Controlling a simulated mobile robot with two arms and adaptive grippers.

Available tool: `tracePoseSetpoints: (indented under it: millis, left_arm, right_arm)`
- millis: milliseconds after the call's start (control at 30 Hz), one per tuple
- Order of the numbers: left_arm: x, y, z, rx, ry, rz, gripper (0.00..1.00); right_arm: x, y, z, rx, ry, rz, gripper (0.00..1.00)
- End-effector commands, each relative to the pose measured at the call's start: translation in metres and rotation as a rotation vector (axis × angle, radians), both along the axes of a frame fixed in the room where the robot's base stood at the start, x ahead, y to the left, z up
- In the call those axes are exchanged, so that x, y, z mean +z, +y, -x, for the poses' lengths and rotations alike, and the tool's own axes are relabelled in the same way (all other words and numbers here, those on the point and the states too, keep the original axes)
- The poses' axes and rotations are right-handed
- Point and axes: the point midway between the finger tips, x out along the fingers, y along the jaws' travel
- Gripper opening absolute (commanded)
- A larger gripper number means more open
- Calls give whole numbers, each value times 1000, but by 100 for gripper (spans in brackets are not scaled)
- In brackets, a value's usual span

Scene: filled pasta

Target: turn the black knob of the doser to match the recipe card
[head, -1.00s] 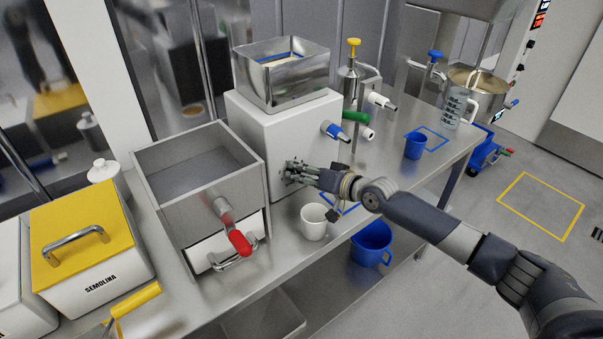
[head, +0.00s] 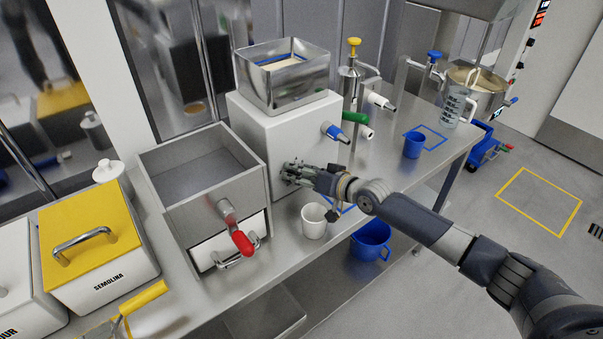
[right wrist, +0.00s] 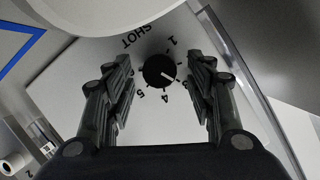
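The doser (head: 262,128) is a white box with a steel hopper on top, standing on the steel table. My right gripper (head: 291,174) is at its front face and hides the knob in the head view. In the right wrist view the black knob (right wrist: 158,70) sits between the two spread fingers of my right gripper (right wrist: 161,66), with visible gaps on both sides. Its white pointer is toward the lower right of the dial. SHOT, 1, 4 and 5 are legible; the right finger crowds the dial there. No recipe card is discernible. My left gripper is out of view.
A white cup (head: 313,221) stands below my right wrist. A steel bin with a red-handled lever (head: 242,242) is left of the doser. The blue-tipped spout (head: 334,131) juts out above my gripper. A blue jug (head: 371,240) is lower down.

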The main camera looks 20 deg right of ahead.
Motion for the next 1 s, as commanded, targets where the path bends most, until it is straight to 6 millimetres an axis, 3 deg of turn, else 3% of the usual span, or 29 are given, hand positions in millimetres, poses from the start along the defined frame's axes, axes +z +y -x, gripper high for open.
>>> tracePoseSetpoints:
  millis: [333, 800, 1000]
  left_arm:
    - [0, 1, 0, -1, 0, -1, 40]
    - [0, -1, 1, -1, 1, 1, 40]
    - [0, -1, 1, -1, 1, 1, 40]
  right_arm:
    - [3, -7, 10, -1, 2, 0, 50]
    - [29, -44, 80, 1, 2, 3, 50]
    - [35, -52, 96, 0, 1, 2, 50]
